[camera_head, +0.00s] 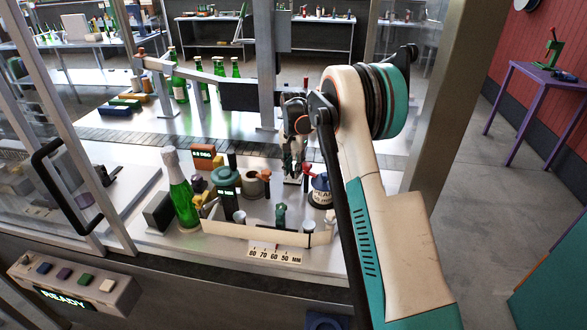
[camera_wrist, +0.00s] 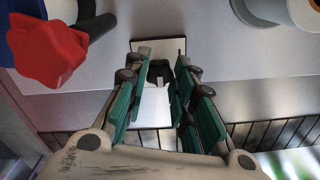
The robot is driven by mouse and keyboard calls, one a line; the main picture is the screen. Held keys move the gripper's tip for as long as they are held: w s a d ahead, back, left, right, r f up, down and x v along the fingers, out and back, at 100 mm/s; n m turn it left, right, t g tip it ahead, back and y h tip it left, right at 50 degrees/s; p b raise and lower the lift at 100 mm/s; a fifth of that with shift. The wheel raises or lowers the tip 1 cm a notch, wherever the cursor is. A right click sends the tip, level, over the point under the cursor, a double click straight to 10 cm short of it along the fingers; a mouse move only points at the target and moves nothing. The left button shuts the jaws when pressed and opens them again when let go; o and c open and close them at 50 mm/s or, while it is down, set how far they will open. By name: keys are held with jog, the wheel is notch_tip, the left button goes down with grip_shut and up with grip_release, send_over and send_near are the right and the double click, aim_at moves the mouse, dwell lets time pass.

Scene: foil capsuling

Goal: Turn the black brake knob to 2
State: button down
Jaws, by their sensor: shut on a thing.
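The black brake knob (camera_wrist: 160,70) shows in the wrist view between my fingertips, in front of a small pale plate (camera_wrist: 158,46). A small light mark shows near it, but its setting and any numbers cannot be read. My gripper (camera_wrist: 166,76) has its teal-padded fingers closed in on the knob, one on each side. In the head view my gripper (camera_head: 293,160) points down at the back of the machine's deck, and the knob is hidden behind it and my arm.
A red star-shaped knob (camera_wrist: 48,48) is close by on the left in the wrist view. In the head view a green bottle (camera_head: 181,190), a teal-green unit (camera_head: 227,182) and a labelled round pot (camera_head: 320,190) stand nearby. A metal post (camera_head: 266,70) rises behind.

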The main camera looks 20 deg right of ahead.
aim_at(293, 171)
jog(key=c, duration=1.3)
grip_release()
jog(key=shift+c, duration=0.2)
notch_tip(293, 171, up, 12)
